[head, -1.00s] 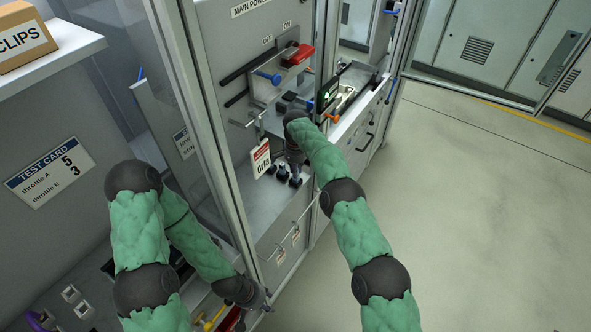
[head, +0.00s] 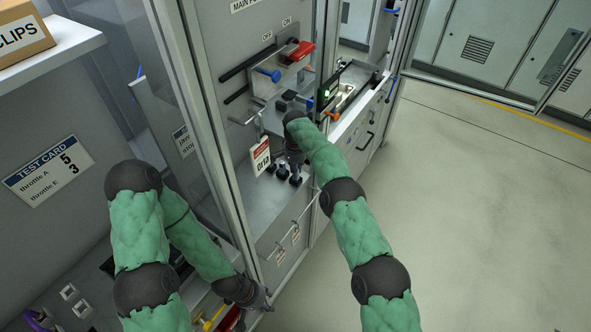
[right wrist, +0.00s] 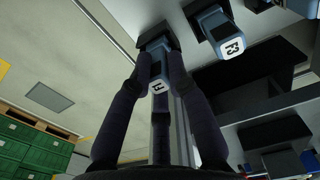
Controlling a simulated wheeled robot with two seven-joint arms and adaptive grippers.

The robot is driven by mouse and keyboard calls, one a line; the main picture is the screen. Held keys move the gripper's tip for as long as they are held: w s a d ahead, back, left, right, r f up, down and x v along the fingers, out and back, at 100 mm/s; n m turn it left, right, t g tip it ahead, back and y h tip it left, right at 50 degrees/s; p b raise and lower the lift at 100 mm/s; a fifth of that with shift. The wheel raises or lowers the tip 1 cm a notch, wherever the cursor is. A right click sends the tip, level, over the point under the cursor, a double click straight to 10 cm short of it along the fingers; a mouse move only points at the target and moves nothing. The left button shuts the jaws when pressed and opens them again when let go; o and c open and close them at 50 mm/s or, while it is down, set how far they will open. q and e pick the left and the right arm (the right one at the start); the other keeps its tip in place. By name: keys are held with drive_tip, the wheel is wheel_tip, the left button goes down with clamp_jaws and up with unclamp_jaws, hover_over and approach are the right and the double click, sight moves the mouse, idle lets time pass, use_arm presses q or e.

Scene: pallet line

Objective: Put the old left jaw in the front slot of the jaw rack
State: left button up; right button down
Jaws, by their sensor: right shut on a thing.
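My right gripper (head: 296,172) reaches into the open cabinet. In the right wrist view its fingers (right wrist: 160,100) are closed around a blue-grey jaw (right wrist: 157,68) with a white label and a dark block at its far end. Another similar jaw (right wrist: 232,45) with a white label stands beside it, apart from the fingers. Dark jaw-like pieces (head: 283,173) stand in a row on the cabinet deck by my right gripper. I cannot tell which slot is the front one. My left gripper (head: 265,303) is low at the cabinet's lower edge, its fingertips too small to judge.
A hanging tag (head: 261,156) is close left of my right gripper. A clear door panel and its metal post (head: 205,130) stand between my arms. The floor at right (head: 470,220) is free.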

drive_tip(key=shift+f, duration=0.15)
drive_tip(key=c, duration=1.1)
unclamp_jaws()
wheel_tip(320, 180, up, 12)
